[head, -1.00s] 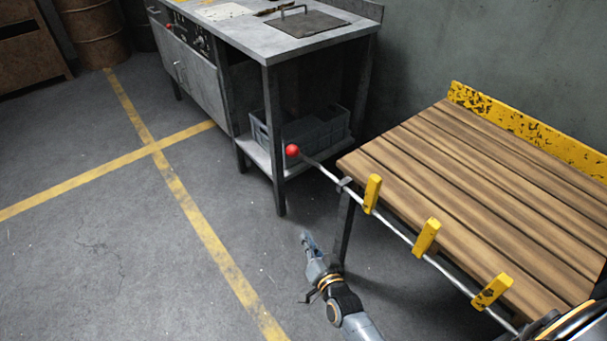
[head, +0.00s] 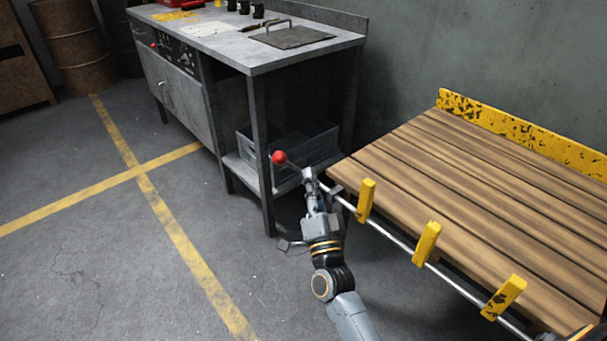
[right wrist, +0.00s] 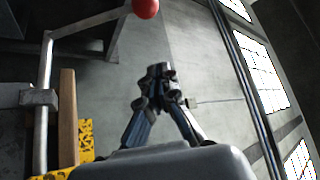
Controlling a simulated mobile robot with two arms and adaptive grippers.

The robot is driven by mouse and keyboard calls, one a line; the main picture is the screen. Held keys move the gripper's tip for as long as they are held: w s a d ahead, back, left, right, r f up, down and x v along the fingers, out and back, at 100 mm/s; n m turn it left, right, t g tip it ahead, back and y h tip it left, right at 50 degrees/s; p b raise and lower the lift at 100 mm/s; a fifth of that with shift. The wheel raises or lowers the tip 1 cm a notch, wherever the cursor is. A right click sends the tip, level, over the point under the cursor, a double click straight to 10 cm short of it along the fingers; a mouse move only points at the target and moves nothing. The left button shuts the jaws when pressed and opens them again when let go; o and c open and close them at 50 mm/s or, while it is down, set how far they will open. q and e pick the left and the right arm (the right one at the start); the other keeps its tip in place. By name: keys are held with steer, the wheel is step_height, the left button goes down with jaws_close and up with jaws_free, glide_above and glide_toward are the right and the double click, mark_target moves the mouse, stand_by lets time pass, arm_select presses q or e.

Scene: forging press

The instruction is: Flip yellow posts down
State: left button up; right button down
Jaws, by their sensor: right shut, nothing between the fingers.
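Three yellow posts stand up along the front edge of the slatted wooden bench in the head view: the near-left one (head: 366,201), the middle one (head: 427,243) and the right one (head: 503,297). They sit on a long metal rod (head: 395,239). The rod's left end bends into a lever with a red ball knob (head: 279,158); the knob also shows at the top of the right wrist view (right wrist: 146,8). My right gripper (head: 309,174) is shut and empty, beside the lever, just right of the knob. Its closed fingertips show in the right wrist view (right wrist: 160,72). My left gripper is out of view.
The wooden bench (head: 480,190) has a worn yellow back board (head: 520,135). A grey metal workbench (head: 300,58) stands behind the lever, with a grey crate (head: 312,148) on its lower shelf. The floor to the left is open, marked with yellow lines.

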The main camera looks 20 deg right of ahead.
steer(key=x, duration=0.9)
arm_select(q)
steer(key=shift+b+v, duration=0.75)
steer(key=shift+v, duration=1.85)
arm_select(e)
steer(key=shift+a+f, duration=1.55)
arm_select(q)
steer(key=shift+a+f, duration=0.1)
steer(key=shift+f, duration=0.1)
arm_select(e)
steer(key=shift+s+f, duration=0.1)
steer(key=shift+f, duration=0.05)
